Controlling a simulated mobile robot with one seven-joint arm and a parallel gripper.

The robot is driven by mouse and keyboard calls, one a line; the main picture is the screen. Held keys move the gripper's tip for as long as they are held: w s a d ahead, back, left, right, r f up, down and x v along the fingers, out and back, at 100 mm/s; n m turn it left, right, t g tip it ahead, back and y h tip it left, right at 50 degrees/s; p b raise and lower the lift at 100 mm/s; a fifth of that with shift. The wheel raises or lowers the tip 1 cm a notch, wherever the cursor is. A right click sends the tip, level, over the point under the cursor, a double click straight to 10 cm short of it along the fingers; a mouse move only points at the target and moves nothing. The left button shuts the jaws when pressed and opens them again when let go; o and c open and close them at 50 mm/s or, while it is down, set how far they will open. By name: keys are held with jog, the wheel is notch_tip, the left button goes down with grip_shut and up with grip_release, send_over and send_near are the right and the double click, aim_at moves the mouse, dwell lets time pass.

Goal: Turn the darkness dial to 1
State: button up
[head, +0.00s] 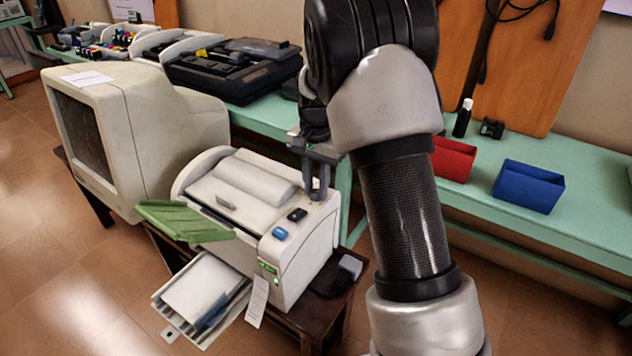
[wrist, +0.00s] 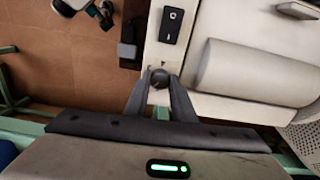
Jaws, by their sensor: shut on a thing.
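The darkness dial (wrist: 158,78) is a small dark round knob on top of the cream-white printer (head: 302,250), near one corner of its casing. In the wrist view my gripper (wrist: 159,82) has a finger on each side of the knob and is shut on it. In the head view my gripper (head: 318,193) reaches down to the printer's back right corner, and the knob is hidden there by the fingers. No number or pointer mark on the dial can be read.
A blue button (head: 280,233) and a black switch (head: 297,214) sit on the printer's top. A green tray (head: 185,221) juts out at its front. An old monitor (head: 150,130) stands to the left. Behind is a green bench with a red bin (head: 453,160) and a blue bin (head: 528,187).

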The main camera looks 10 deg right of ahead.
aim_at(316, 191)
jog(key=n+p, duration=0.2)
jog(key=n, duration=0.2)
jog(key=shift+n, duration=0.3)
jog(key=shift+n+p, duration=0.6)
jog(key=shift+n, duration=1.3)
grip_shut()
grip_release()
jog(key=o, duration=1.1)
jog(key=shift+c, duration=0.2)
notch_tip(316, 191, up, 17)
jog(key=p, duration=0.3)
jog(key=shift+r, duration=0.15)
